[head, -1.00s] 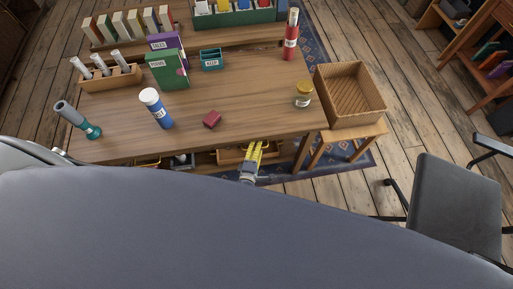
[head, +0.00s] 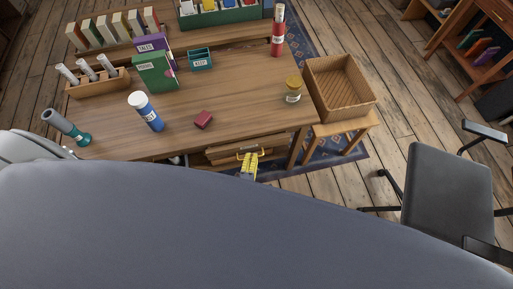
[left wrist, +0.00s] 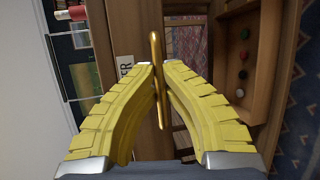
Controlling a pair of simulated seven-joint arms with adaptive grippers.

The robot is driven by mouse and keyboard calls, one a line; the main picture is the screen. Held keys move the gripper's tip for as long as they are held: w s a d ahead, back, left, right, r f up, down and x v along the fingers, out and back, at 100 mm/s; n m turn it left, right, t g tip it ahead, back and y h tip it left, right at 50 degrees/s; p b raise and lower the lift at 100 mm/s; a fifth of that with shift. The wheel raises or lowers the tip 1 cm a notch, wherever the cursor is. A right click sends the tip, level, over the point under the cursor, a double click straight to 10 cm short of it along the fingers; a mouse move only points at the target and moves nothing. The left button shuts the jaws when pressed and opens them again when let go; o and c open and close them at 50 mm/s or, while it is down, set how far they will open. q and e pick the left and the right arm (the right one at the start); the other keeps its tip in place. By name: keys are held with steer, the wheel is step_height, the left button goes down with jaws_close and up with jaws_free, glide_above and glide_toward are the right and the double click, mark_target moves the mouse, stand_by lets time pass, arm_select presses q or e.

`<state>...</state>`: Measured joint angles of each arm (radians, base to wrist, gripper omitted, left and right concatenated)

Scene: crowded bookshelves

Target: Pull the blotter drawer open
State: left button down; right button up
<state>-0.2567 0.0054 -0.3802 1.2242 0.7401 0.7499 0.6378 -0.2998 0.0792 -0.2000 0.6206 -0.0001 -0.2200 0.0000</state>
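The blotter drawer (head: 223,156) is under the front edge of the desk in the head view. Its brass bar handle (left wrist: 157,112) stands vertical in the left wrist view, beside a label (left wrist: 126,68) of which the letters "TER" show. My left gripper (head: 249,157) is at this handle. In the left wrist view its yellow fingers (left wrist: 157,78) lie one on each side of the bar, closed in on it. How far the drawer stands out from the desk is hard to tell. My right gripper is not in view.
The desk top (head: 230,100) holds a blue bottle (head: 147,112), a dark red block (head: 204,119) and a yellow-lidded jar (head: 293,90). A wicker basket (head: 340,88) on a stool stands right of the desk. An office chair (head: 447,195) stands further right.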

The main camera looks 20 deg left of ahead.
arm_select(q)
steer(key=s+d, duration=0.5)
steer(key=s, duration=0.3)
